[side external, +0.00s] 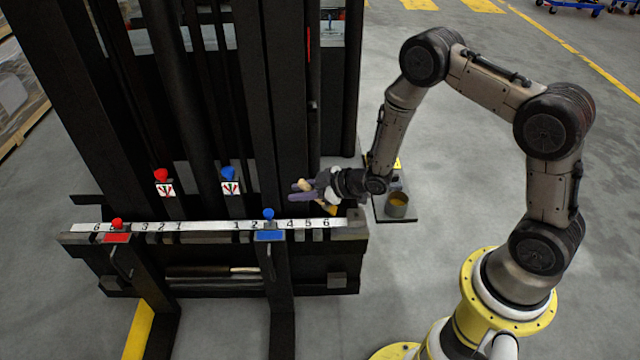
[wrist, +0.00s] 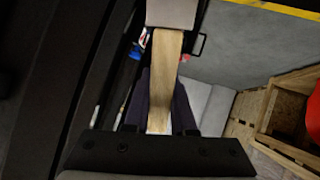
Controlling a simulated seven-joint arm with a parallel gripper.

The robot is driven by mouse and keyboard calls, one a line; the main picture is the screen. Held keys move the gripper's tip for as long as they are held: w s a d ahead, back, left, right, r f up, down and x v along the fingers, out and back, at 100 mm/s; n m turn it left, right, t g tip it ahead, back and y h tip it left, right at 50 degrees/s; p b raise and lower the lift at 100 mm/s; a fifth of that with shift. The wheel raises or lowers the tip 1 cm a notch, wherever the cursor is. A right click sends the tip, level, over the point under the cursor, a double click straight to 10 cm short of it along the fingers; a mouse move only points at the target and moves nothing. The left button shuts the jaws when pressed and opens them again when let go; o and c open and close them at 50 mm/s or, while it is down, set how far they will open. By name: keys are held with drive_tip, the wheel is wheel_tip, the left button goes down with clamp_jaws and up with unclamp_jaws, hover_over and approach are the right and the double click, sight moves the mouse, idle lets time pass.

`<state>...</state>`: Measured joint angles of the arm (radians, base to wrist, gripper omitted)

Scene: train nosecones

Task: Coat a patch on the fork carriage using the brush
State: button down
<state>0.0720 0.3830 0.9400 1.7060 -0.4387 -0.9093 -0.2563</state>
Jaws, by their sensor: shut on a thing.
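My gripper (side external: 298,190) is shut on the brush, just above the right part of the fork carriage (side external: 312,262). In the wrist view the brush's wooden part (wrist: 165,75) lies between the dark purple fingers, with a pale grey block at its far end. In the side view small tan parts of the brush (side external: 330,209) show by the fingers; its bristles are not clear. The dark carriage has a white numbered strip (side external: 200,226) along its top, with a red knob (side external: 117,223) at left and a blue knob (side external: 268,214) nearer the middle. No coated patch is discernible.
A pot with yellowish contents (side external: 397,205) stands on a dark plate right of the carriage. The dark mast uprights (side external: 262,110) rise behind the strip. A wooden crate (wrist: 270,112) shows at right in the wrist view. Grey floor is clear at right.

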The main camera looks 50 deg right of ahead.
drive_tip(key=w+a+f+n+g+y, duration=0.15)
drive_tip(key=f+n, duration=0.25)
drive_tip(key=f, duration=0.6)
drive_tip(key=w+a+f+n+g+y, duration=0.15)
drive_tip(key=f+n, duration=0.25)
drive_tip(key=f, duration=0.5)
drive_tip(key=s+a+f+n+t+h, duration=0.1)
drive_tip(key=s+f+n, duration=0.1)
drive_tip(key=s+f, duration=0.5)
drive_tip(key=s+a+f+n+h, duration=0.1)
drive_tip(key=s+f+n, duration=0.15)
drive_tip(key=f, duration=0.75)
drive_tip(key=shift+m, duration=0.25)
drive_tip(key=shift+w+d+f, duration=0.15)
drive_tip(key=shift+w+d, duration=1.6)
drive_tip(key=shift+d, duration=0.3)
drive_tip(key=shift+w+d, duration=0.45)
drive_tip(key=shift+s+d, duration=3.75)
drive_tip(key=shift+d, duration=0.05)
drive_tip(key=w+a+r, duration=0.1)
drive_tip(key=w+a, duration=0.4)
drive_tip(key=shift+a+r, duration=0.15)
drive_tip(key=shift+r, duration=0.1)
